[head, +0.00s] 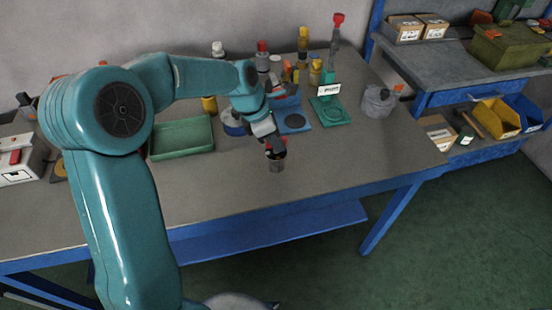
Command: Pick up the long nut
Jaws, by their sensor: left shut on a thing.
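My left arm comes in from the left and reaches over the workbench. Its gripper (275,150) points down near the middle of the bench, towards the front edge. It is shut on a short grey cylindrical piece, which appears to be the long nut (277,163). The fingers hide its upper part, and a bit of red shows beside them. The nut stands roughly upright in the picture; I cannot tell whether its lower end touches the bench. My right gripper is not in view.
The grey workbench (350,160) is clear to the right of the gripper. A green tray (181,138) lies left, and blue (292,122) and green (331,111) fixtures stand behind. Bottles line the back; a grey pot (377,101) stands right.

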